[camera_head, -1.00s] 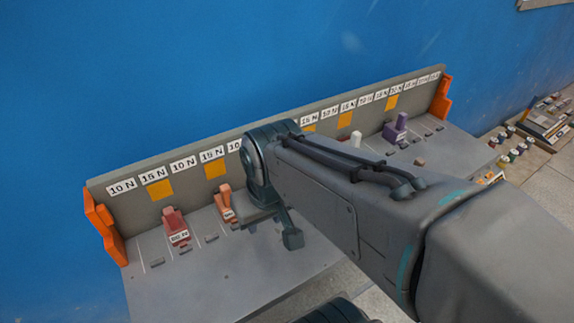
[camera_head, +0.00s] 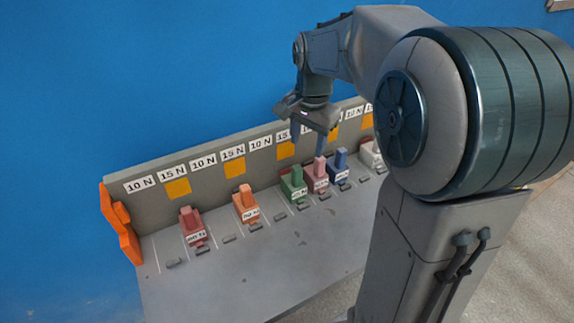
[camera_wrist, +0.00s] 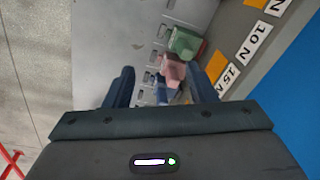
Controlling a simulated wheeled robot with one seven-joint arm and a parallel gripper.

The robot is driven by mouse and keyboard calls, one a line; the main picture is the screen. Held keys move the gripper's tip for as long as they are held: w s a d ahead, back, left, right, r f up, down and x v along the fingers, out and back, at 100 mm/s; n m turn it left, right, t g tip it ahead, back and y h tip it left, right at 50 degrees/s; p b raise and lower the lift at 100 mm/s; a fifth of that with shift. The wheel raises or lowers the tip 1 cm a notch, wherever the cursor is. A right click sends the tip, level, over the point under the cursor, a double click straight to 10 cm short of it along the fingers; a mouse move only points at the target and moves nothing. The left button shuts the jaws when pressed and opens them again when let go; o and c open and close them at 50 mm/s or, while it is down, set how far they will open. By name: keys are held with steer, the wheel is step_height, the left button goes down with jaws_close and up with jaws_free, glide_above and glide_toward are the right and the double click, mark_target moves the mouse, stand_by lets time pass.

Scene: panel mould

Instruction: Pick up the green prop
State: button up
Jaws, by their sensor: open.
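The green prop (camera_head: 293,184) stands on the grey bench, a block with a white label on its front. In the wrist view it (camera_wrist: 184,42) lies ahead of the fingertips, toward the top. My gripper (camera_head: 309,146) is open and empty, above the bench and close to the back panel, near the green and pink props. In the wrist view the fingers (camera_wrist: 165,80) are spread, with the pink prop (camera_wrist: 172,71) showing between and beyond them. The green prop is outside the gap.
The pink prop (camera_head: 316,176) stands just right of the green one, with a blue prop (camera_head: 340,164) beside it. An orange prop (camera_head: 245,203) and a red prop (camera_head: 192,227) stand to the left. The labelled back panel (camera_head: 150,207) rises behind. The front bench surface (camera_head: 225,285) is clear.

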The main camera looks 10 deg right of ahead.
mark_target(297, 167)
steer(key=w+f+m+g, duration=0.1)
steer(key=w+f+m, duration=0.35)
steer(key=w, duration=0.45)
step_height(297, 167, down, 13)
steer(key=shift+f+p, duration=0.15)
steer(key=shift+p, duration=0.15)
jaws_close()
